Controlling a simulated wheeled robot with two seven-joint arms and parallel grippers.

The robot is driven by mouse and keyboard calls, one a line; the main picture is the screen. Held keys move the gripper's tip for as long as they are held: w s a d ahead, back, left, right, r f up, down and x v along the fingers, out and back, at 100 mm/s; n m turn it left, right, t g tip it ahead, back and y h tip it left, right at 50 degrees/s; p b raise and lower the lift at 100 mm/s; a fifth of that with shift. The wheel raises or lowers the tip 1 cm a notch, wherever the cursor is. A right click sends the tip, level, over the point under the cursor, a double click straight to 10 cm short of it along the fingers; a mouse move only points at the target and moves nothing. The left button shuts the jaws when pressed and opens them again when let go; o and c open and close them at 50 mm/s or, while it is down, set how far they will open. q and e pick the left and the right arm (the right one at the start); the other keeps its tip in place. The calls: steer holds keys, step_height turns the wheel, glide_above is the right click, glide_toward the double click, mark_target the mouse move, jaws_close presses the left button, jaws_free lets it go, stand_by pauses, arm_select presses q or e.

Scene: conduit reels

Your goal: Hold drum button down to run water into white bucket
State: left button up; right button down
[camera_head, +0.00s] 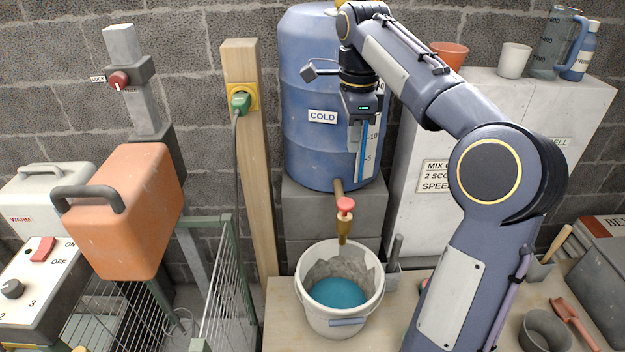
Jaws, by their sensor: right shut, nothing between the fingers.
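The blue drum (310,155) marked COLD stands on grey blocks at the back. A brass tap (344,226) with a red button (345,204) on top comes out low on its front. The white bucket (318,321) stands upright on the bench below the spout. Blue water (338,293) lies in it, with grey residue on the inner wall. I see no stream from the spout. My right gripper (355,149) is shut and empty, pointing down in front of the drum, above the button and apart from it. My left gripper is out of view.
A wooden post (250,160) with a green plug (240,103) stands left of the drum. An orange container (126,212) is further left. A white cabinet (408,190) bears cups and a jug (553,45). A grey pot (545,332) and red scoop (574,320) lie right.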

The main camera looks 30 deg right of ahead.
mark_target(346, 203)
steer(key=shift+w+a+r, duration=0.1)
steer(key=shift+w, duration=0.2)
step_height(346, 203, down, 14)
steer(key=shift+b, duration=0.4)
stand_by(0.4)
step_height(346, 203, down, 2)
steer(key=shift+f+b, duration=0.1)
steer(key=shift+b, duration=0.55)
steer(key=shift+s, duration=0.15)
steer(key=shift+f, duration=0.15)
stand_by(5.2)
